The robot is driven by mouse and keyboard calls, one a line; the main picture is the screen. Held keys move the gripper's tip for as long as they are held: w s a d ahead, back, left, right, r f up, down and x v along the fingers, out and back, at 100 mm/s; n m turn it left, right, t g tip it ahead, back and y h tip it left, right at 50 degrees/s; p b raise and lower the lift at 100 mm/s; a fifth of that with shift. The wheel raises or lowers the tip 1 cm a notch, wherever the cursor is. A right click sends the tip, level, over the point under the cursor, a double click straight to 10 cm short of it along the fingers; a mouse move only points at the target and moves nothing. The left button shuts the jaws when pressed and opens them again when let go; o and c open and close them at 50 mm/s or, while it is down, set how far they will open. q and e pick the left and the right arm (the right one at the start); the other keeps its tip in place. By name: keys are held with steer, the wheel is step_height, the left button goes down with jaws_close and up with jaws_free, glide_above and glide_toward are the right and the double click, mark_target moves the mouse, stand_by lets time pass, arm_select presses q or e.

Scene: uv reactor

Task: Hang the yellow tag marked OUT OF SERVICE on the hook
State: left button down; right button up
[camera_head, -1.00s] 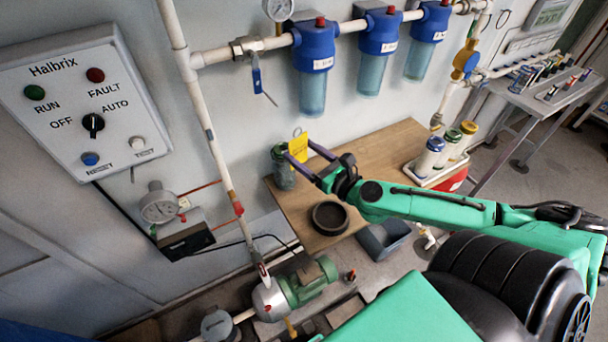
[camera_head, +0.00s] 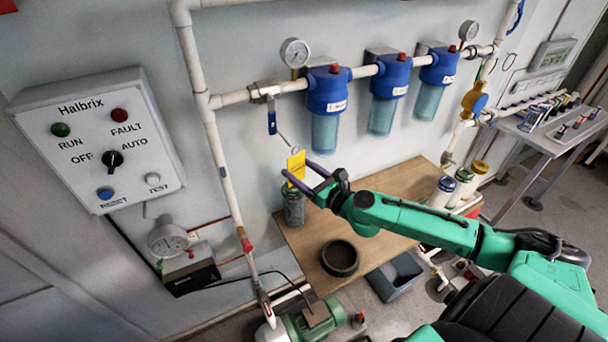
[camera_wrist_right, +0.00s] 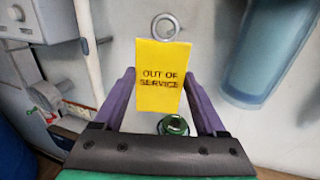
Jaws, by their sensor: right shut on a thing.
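The yellow tag (camera_head: 296,166) reads OUT OF SERVICE in the right wrist view (camera_wrist_right: 159,80). A metal ring (camera_wrist_right: 165,27) stands at its top edge. My right gripper (camera_head: 303,174) is shut on the tag, with a purple finger at each side, and holds it upright in the air. In the head view, a thin grey rod (camera_head: 284,139) slants down from near the blue valve lever (camera_head: 272,122), and its lower end appears close to the ring. I cannot tell if this rod is the hook or if they touch. My left gripper is not in view.
Blue filter housings (camera_head: 327,92) hang from the white pipe to the upper right. A vertical pipe (camera_head: 221,165) runs at the left.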

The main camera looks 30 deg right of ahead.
steer(key=shift+w, duration=0.6)
steer(key=shift+d+x, duration=0.15)
steer(key=shift+x, duration=0.55)
steer(key=shift+d+x, duration=0.15)
steer(key=shift+x, duration=0.55)
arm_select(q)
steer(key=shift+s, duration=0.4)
arm_select(e)
steer(key=shift+w+d+f, duration=0.1)
steer(key=shift+w+f, duration=0.5)
